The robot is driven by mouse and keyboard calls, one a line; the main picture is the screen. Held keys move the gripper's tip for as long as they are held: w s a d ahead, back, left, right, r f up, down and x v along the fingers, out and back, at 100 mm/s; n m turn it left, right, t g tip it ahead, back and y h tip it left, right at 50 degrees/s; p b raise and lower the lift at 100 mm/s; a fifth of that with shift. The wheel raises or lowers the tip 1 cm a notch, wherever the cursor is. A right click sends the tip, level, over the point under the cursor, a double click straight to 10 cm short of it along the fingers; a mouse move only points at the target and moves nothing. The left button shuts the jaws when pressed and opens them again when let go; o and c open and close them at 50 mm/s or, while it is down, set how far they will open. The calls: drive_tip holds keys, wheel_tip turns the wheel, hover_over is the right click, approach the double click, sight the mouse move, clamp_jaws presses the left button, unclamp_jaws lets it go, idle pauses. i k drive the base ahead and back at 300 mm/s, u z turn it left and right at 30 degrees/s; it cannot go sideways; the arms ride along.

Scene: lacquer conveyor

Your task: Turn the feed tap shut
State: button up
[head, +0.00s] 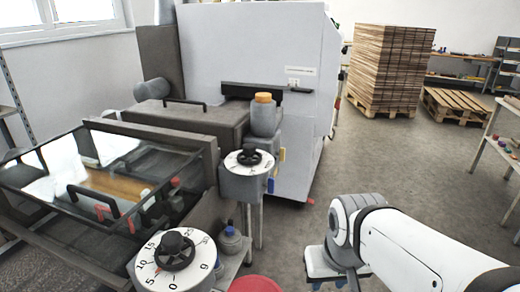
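Two round white dials with black knobs show on the machine. One dial (248,163) is on a grey housing below a grey bottle with an orange cap (264,112). The larger, nearer dial (153,268) has printed numbers and stands at the bottom left. I cannot tell which of these, if either, is the feed tap, or whether it is open or shut. My gripper (328,283) is at the bottom edge, below my white arm, apart from both dials and to their right. Its fingertips are cut off or unclear, and I see nothing held.
The large white machine cabinet (250,50) stands behind the dials. A glass-covered conveyor (95,185) lies on the left. A small bluish bottle (231,242) and a red round object (255,284) sit low between dials and gripper.

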sight(271, 185)
drive_tip(key=z, duration=0.05)
drive_tip(key=k, duration=1.25)
drive_tip(key=z, duration=0.35)
drive_tip(key=i, duration=1.65)
drive_tip(key=u, duration=0.35)
